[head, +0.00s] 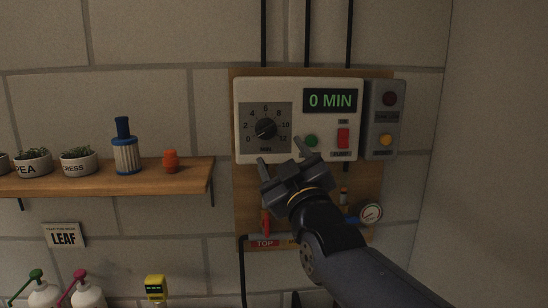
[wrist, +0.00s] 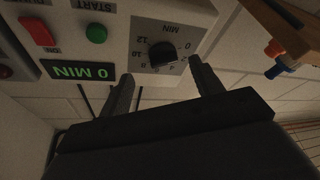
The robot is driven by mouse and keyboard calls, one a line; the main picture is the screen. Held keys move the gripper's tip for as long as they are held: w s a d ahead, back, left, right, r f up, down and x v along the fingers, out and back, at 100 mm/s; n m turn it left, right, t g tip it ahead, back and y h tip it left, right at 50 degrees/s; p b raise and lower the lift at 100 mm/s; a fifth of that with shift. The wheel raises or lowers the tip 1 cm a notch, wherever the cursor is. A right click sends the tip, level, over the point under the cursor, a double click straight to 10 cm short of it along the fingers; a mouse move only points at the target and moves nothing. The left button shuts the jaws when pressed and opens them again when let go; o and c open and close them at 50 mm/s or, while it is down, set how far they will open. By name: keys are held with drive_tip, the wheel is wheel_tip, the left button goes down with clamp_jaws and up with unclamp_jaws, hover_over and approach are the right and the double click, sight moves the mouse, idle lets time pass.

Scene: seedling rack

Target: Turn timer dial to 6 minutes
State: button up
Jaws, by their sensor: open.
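The timer dial (head: 265,129) is a black knob on a grey scale marked 0 to 12 MIN, on the white control box (head: 342,150). Its pointer is toward 0. The green display (head: 330,101) reads 0 MIN. My gripper (head: 280,152) is open and empty, below and slightly right of the dial, apart from it. In the wrist view the dial (wrist: 162,53) shows upside down, ahead of the gap between the fingers of my gripper (wrist: 160,78). The display (wrist: 78,70) appears inverted there too.
A green START button (head: 310,141) and red switch (head: 343,138) sit right of the dial. A grey lamp box (head: 384,147) adjoins. A red-handled valve (head: 265,222) and gauge (head: 370,213) are below. A wooden shelf (head: 140,181) with pots stands left.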

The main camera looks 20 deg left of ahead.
drive_tip(key=shift+b+v, duration=1.5)
drive_tip(key=shift+v, duration=1.25)
drive_tip(key=shift+f, duration=0.1)
drive_tip(key=shift+s, duration=0.1)
drive_tip(key=b+v, duration=0.2)
drive_tip(key=v, duration=0.9)
drive_tip(key=shift+s, duration=0.2)
drive_tip(key=shift+a, duration=0.2)
